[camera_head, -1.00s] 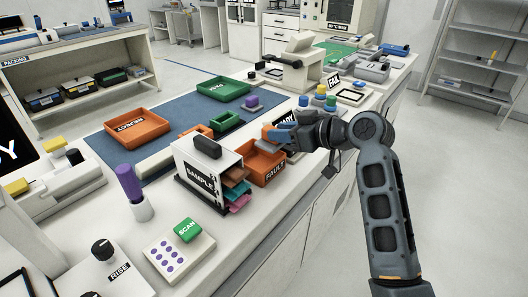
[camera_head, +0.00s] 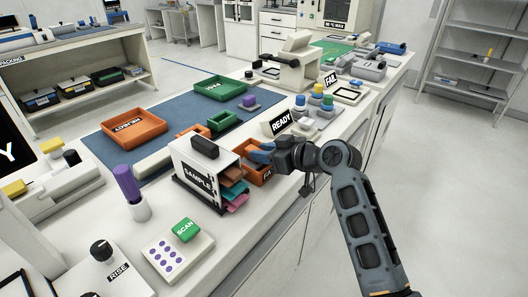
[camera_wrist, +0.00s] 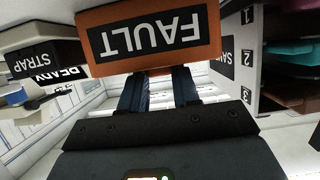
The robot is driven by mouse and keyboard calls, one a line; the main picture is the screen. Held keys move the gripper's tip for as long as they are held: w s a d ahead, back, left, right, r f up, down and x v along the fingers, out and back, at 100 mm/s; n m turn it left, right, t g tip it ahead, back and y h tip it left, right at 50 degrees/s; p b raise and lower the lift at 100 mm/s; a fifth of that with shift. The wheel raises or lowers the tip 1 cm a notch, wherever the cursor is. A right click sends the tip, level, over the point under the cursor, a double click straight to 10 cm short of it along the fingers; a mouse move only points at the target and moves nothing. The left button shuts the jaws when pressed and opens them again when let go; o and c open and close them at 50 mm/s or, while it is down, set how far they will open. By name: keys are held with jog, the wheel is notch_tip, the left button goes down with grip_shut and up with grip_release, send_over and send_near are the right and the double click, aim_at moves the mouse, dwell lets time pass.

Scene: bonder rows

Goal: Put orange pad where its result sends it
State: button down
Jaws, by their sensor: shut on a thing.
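My gripper (camera_head: 262,152) has its blue fingers at the orange FAULT bin (camera_head: 256,176), low over its back part. In the wrist view the bin's FAULT label side (camera_wrist: 150,35) stands just in front of my gripper (camera_wrist: 160,88). The jaws are shut on the orange pad, mostly hidden by the fingers and bin; a thin orange strip shows between the fingers. A FAIL sign (camera_head: 330,78) stands on the bench beyond, and a READY sign (camera_head: 281,122) stands nearer. An orange REJECT tray (camera_head: 135,146) and a green PASS tray (camera_head: 222,98) lie on the blue mat.
The white SAMPLE rack (camera_head: 196,178), with several coloured pads in its slots, stands close left of the FAULT bin. Small orange and green trays (camera_head: 222,129) lie behind it. A SCAN button (camera_head: 186,229) and purple-topped post (camera_head: 128,184) stand in front. The right aisle floor is clear.

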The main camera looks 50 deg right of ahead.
jog(key=shift+f+b, duration=0.3)
jog(key=shift+f, duration=0.15)
jog(key=shift+f, duration=0.15)
jog(key=c, duration=0.8)
grip_release()
jog(key=shift+r+p, duration=0.4)
jog(key=shift+r, duration=0.2)
jog(key=b+v, duration=0.1)
jog(key=v, duration=1.1)
